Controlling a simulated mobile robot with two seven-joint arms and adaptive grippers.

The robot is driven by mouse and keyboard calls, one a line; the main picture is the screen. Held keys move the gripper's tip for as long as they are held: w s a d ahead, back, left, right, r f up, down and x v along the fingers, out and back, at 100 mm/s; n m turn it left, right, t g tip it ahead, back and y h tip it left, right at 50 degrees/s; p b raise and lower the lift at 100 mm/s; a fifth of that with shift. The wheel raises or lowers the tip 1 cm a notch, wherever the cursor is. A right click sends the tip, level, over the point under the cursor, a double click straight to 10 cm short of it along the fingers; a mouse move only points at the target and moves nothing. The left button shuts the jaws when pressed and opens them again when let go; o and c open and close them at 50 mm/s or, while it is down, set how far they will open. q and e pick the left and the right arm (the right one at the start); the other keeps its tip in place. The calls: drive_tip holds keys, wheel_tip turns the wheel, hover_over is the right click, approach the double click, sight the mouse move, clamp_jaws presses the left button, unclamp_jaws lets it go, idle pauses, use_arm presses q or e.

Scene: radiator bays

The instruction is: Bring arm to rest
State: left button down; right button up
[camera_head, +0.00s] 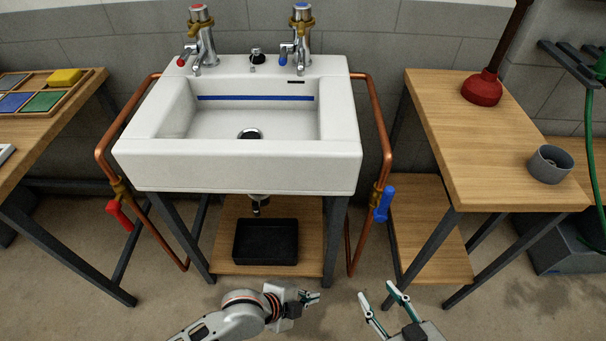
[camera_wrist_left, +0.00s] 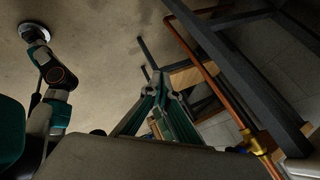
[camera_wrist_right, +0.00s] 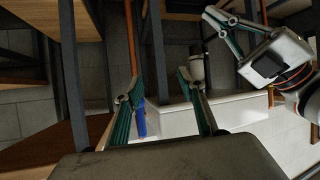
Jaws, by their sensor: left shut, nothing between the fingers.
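My left gripper (camera_head: 312,298) is in front of the sink stand at the bottom of the head view, pointing right. Its fingers are together and hold nothing; they also meet in the left wrist view (camera_wrist_left: 160,88). My right gripper (camera_head: 376,291) is to the right of it, pointing up and away. Its fingers are spread with nothing between them, as the right wrist view (camera_wrist_right: 155,85) also shows. The two grippers are apart. My left gripper also shows at the upper right of the right wrist view (camera_wrist_right: 215,20).
A white sink (camera_head: 240,178) with two taps stands ahead. Copper pipes (camera_head: 387,145) run down both sides, with a red valve handle (camera_head: 118,214) and a blue one (camera_head: 384,204). A black tray (camera_head: 240,258) is below. A wooden bench (camera_head: 450,130) holds a plunger (camera_head: 482,90) and grey cup (camera_head: 549,165).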

use_arm(q)
wheel_tip(320, 180, up, 6)
drive_tip(key=a+n+t+p, duration=0.2)
drive_tip(key=n, duration=0.3)
drive_tip(key=s+a+r+n+t+y+p, duration=0.1)
drive_tip(key=s+a+r+n+p, duration=0.1)
drive_tip(key=a+n, duration=0.2)
drive_tip(key=s+a+r+n+t+y+p, duration=0.1)
drive_tip(key=s+a+r+n+p, duration=0.1)
drive_tip(key=a, duration=0.7)
drive_tip(key=s+a+r+n+t+y+p, duration=0.2)
drive_tip(key=s+a+r+n, duration=0.1)
drive_tip(key=a+n, duration=0.3)
drive_tip(key=shift+s+a+r+p, duration=0.3)
drive_tip(key=shift+s+a+p, duration=0.1)
drive_tip(key=shift+s+a, duration=0.3)
use_arm(e)
drive_tip(key=shift+g+h, duration=0.5)
drive_tip(key=shift+g, duration=0.1)
drive_tip(key=s+d, duration=0.3)
drive_tip(key=shift+s+d+r, duration=0.1)
drive_tip(key=shift+s, duration=0.2)
